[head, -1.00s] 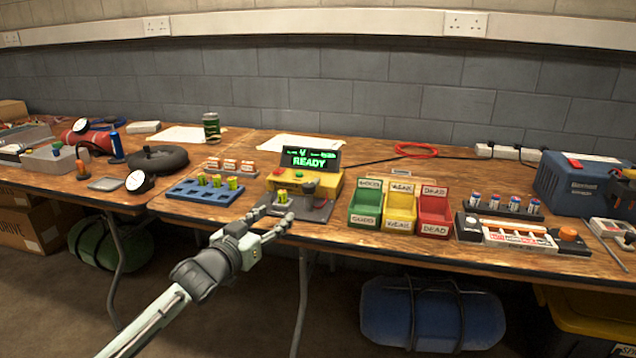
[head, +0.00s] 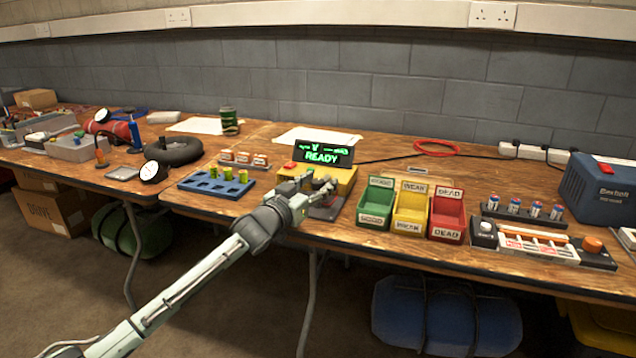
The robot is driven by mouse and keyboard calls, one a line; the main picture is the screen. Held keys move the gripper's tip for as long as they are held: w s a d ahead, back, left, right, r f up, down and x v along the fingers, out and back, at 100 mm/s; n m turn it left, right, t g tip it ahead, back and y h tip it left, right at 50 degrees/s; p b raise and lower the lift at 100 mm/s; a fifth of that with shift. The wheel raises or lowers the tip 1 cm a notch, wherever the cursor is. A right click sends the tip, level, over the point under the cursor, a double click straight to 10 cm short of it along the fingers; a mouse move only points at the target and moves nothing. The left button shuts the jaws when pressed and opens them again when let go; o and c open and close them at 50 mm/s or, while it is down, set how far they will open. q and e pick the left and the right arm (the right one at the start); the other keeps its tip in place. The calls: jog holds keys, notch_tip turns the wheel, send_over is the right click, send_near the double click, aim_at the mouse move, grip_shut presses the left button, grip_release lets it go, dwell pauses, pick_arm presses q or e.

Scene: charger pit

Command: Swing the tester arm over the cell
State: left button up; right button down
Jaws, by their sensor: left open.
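The yellow tester (head: 345,178) stands near the table's front edge, with its display (head: 322,153) reading READY in green. Its dark base (head: 333,211) sticks out in front and is partly covered by my gripper. My left gripper (head: 320,184) comes in from the lower left and is open, with its fingers over the tester's front. It hides the cell on the base, and I cannot make out the tester arm clearly or tell whether a finger touches it. My right gripper is not in view.
A blue rack (head: 203,187) with several yellow-green cells sits left of the tester. Green (head: 375,208), yellow (head: 411,211) and red (head: 447,215) bins stand to its right. A battery holder (head: 530,240) lies farther right. Some wood in front of the bins is bare.

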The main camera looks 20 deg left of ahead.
pick_arm(q)
grip_shut()
dwell(0.4)
